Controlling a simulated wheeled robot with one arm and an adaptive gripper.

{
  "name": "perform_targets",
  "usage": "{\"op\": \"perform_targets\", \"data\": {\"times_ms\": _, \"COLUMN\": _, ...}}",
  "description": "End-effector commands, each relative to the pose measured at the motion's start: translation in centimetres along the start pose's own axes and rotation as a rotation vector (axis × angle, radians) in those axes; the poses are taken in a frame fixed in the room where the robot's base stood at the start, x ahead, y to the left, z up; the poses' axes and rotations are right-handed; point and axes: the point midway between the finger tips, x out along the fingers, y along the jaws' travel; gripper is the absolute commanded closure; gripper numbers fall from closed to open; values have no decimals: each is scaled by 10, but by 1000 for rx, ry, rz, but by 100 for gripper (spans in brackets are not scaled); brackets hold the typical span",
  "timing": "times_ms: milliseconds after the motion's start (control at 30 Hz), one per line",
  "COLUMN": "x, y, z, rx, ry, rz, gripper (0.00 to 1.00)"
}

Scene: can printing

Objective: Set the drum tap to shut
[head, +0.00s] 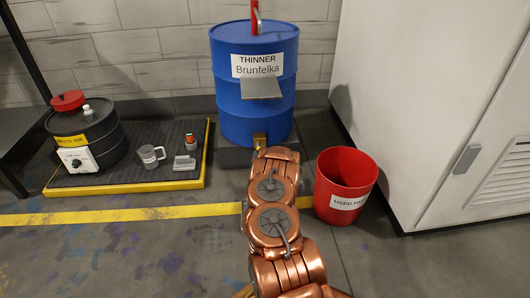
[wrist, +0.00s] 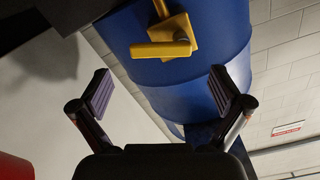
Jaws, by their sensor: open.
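The blue thinner drum (head: 240,110) stands against the back wall with a white label on its front. Its yellow tap (head: 259,141) shows low on the front, partly behind my copper arm. In the wrist view the drum (wrist: 225,35) fills the top, with the yellow tap (wrist: 183,33) on it. The tap's bar-shaped handle (wrist: 160,50) lies crosswise in that picture. I cannot tell the tap's setting from this. My gripper (wrist: 163,92) is open and empty, its fingertips apart from the tap, which lies ahead between the fingers. The gripper is hidden in the head view.
A red bin (head: 346,180) stands right of my arm, near a white cabinet (head: 430,100). At left, a black tray (head: 115,177) with a yellow edge holds a waste ink container (head: 90,140), a grey jug (head: 150,156) and small items. The floor in front is clear.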

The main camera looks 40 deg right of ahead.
Motion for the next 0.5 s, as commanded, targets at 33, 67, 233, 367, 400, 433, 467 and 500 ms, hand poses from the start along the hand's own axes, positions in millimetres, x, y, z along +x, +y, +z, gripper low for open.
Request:
{"op": "perform_targets", "data": {"times_ms": 33, "x": 8, "y": 0, "z": 2, "rx": -1, "ry": 6, "rz": -3, "gripper": 0}}
{"op": "perform_targets", "data": {"times_ms": 67, "x": 12, "y": 0, "z": 2, "rx": -1, "ry": 7, "rz": -4, "gripper": 0}}
{"op": "perform_targets", "data": {"times_ms": 233, "x": 33, "y": 0, "z": 2, "rx": -1, "ry": 4, "rz": -4, "gripper": 0}}
{"op": "perform_targets", "data": {"times_ms": 367, "x": 44, "y": 0, "z": 2, "rx": -1, "ry": 2, "rz": -2, "gripper": 0}}
{"op": "perform_targets", "data": {"times_ms": 400, "x": 47, "y": 0, "z": 2, "rx": 0, "ry": 0, "rz": -1, "gripper": 0}}
{"op": "perform_targets", "data": {"times_ms": 433, "x": 48, "y": 0, "z": 2, "rx": 0, "ry": 0, "rz": -1, "gripper": 0}}
{"op": "perform_targets", "data": {"times_ms": 467, "x": 50, "y": 0, "z": 2, "rx": 0, "ry": 0, "rz": -1, "gripper": 0}}
{"op": "perform_targets", "data": {"times_ms": 500, "x": 52, "y": 0, "z": 2, "rx": 0, "ry": 0, "rz": -1, "gripper": 0}}
